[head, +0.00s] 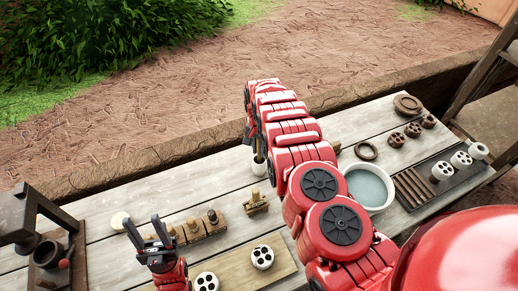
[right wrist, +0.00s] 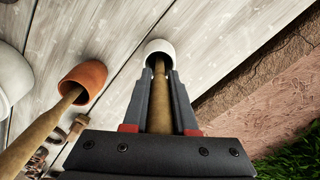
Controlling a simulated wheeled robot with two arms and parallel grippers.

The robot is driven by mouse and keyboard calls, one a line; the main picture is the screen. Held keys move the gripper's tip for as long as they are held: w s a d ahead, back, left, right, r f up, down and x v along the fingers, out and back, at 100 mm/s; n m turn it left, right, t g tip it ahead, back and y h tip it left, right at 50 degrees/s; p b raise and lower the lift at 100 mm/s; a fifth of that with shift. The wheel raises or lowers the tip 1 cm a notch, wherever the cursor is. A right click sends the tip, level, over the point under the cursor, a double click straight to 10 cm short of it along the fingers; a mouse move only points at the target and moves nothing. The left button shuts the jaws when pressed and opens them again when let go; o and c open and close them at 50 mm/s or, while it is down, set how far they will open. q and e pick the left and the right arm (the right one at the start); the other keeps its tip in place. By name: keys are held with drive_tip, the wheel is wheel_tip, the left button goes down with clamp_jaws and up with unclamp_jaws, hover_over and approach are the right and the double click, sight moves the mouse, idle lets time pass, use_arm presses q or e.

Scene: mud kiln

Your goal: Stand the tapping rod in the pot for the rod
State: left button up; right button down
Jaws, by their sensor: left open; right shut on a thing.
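My right gripper (right wrist: 160,78) is shut on the tapping rod (right wrist: 160,105), a plain wooden stick. The rod points down to a small white pot (right wrist: 161,46), and its lower end overlaps the pot's opening. I cannot tell how deep it sits. In the head view the white pot (head: 258,166) stands near the far side of the table, just below my right gripper (head: 255,143). A terracotta pot (right wrist: 84,80) beside it in the wrist view has another wooden stick (right wrist: 38,135) slanting out. My left gripper (head: 147,230) is open and empty over the near left.
A white bowl of water (head: 370,185) stands right of my right arm. Wooden blocks with knobs (head: 190,231) lie near my left gripper. A board (head: 231,270) bears white perforated pieces (head: 262,257). A dark press (head: 47,250) stands at left. Brown pieces (head: 397,139) lie at right.

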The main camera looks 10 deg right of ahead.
drive_tip(key=shift+f, duration=0.1)
drive_tip(key=shift+f, duration=0.1)
drive_tip(key=c, duration=0.7)
unclamp_jaws()
